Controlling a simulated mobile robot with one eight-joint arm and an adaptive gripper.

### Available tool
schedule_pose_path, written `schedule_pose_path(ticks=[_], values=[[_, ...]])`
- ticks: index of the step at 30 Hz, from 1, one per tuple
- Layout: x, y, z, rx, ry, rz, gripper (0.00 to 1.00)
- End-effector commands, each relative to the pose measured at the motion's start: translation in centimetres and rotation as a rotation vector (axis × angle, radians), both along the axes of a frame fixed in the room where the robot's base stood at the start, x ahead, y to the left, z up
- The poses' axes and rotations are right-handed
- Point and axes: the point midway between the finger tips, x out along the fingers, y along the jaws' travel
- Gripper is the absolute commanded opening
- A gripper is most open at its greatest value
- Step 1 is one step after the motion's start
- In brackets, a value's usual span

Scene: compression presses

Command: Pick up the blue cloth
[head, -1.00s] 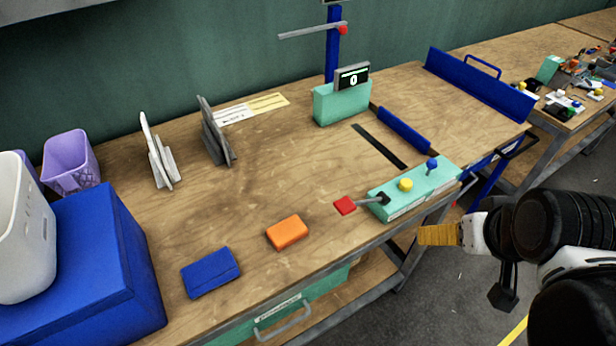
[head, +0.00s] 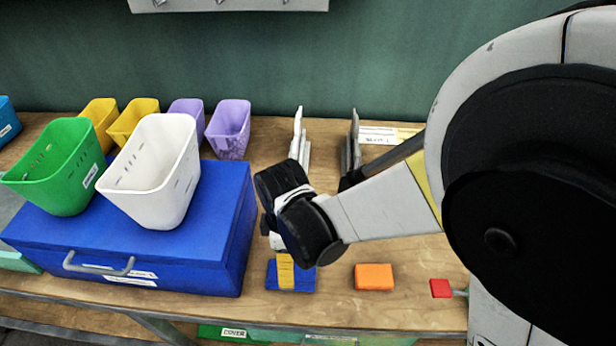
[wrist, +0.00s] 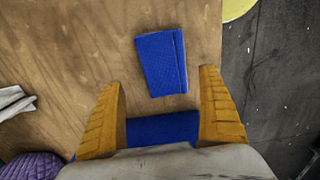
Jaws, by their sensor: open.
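The blue cloth (head: 304,279) lies folded flat near the front edge of the wooden table, partly hidden behind my gripper (head: 285,272) in the head view. The wrist view shows the cloth (wrist: 161,63) whole, ahead of the fingertips and roughly centred between them. My gripper (wrist: 163,85) is open with its yellow fingers spread wide and nothing held. It is above the table, pointing down; its exact height over the cloth cannot be told.
A large blue box (head: 215,250) stands just left of the cloth, with a white bin (head: 150,180) and a green bin (head: 55,165) on top. An orange block (head: 374,276) lies to the right, then a red-ended lever (head: 440,288). Grey stands (head: 300,145) are behind.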

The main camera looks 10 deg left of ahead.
Motion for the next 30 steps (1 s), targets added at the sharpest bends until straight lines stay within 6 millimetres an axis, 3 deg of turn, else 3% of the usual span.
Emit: schedule_pose_path(ticks=[1, 8, 16, 24, 29, 30], values=[[0.0, 0.0, -1.0, 0.0, 0.0, -0.001, 0.88], [-0.1, -0.1, -2.4, 0.001, -0.001, -0.002, 0.88], [-0.6, -0.2, -6.5, 0.001, -0.001, -0.003, 0.88], [-0.6, -0.3, -6.8, 0.001, -0.001, -0.004, 0.88], [-0.6, -0.3, -6.7, 0.001, -0.001, -0.004, 0.4], [-0.6, -0.3, -6.7, 0.001, -0.001, -0.004, 0.36]])
